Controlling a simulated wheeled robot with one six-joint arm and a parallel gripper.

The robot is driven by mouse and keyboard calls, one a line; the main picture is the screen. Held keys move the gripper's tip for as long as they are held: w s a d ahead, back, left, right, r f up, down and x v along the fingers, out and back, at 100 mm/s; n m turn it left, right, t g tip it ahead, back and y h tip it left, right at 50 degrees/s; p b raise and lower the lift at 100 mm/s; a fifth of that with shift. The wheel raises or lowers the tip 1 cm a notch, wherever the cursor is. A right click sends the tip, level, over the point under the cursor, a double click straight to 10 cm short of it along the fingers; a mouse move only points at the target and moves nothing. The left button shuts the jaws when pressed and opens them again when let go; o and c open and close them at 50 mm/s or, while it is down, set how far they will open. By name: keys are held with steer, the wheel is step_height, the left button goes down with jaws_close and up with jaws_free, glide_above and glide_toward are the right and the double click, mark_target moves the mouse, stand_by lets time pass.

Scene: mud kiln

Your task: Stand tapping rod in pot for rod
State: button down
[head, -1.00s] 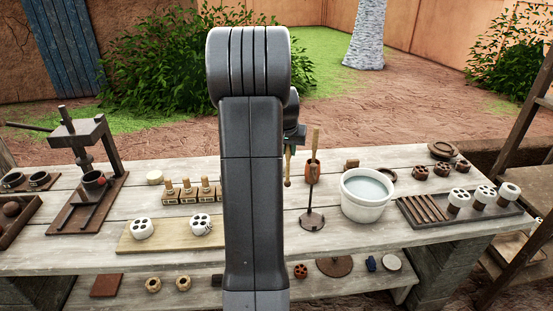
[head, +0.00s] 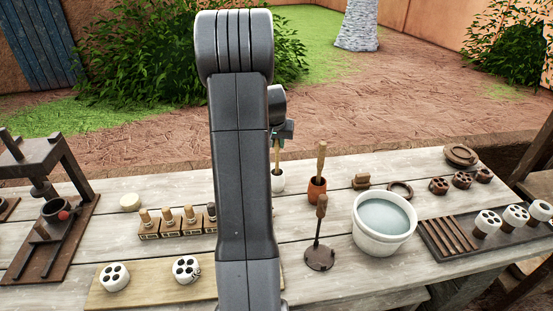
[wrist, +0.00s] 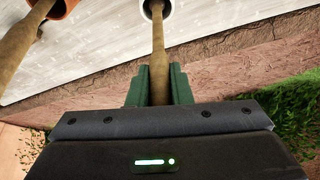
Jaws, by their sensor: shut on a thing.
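My gripper (wrist: 157,75) is shut on a wooden tapping rod (wrist: 158,45), its green fingers on either side of the rod. In the head view the gripper (head: 281,136) is partly behind my arm, and the rod (head: 277,156) hangs roughly upright from it. The rod's lower end is at the mouth of a small white pot (head: 278,183), which also shows in the wrist view (wrist: 146,10). The end seems to be inside the rim; whether it touches the bottom is hidden.
An orange pot (head: 316,191) with another wooden rod (head: 321,158) stands close to the right. A dark stand with upright handle (head: 320,258) and a white water bucket (head: 384,225) are nearer. Stamps (head: 170,223) stand left of my arm.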

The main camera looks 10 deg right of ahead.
mark_target(277, 153)
steer(key=shift+f+p, duration=0.35)
steer(key=shift+f, duration=2.2)
steer(key=shift+f, duration=0.1)
steer(key=c, duration=1.3)
jaws_free()
steer(key=shift+r, duration=0.25)
steer(key=b+v, duration=0.1)
steer(key=v, duration=1)
steer(key=shift+s+a+r+b, duration=0.1)
steer(key=shift+s+r+b, duration=0.1)
steer(key=shift+r+b, duration=0.2)
steer(key=shift+f, duration=0.1)
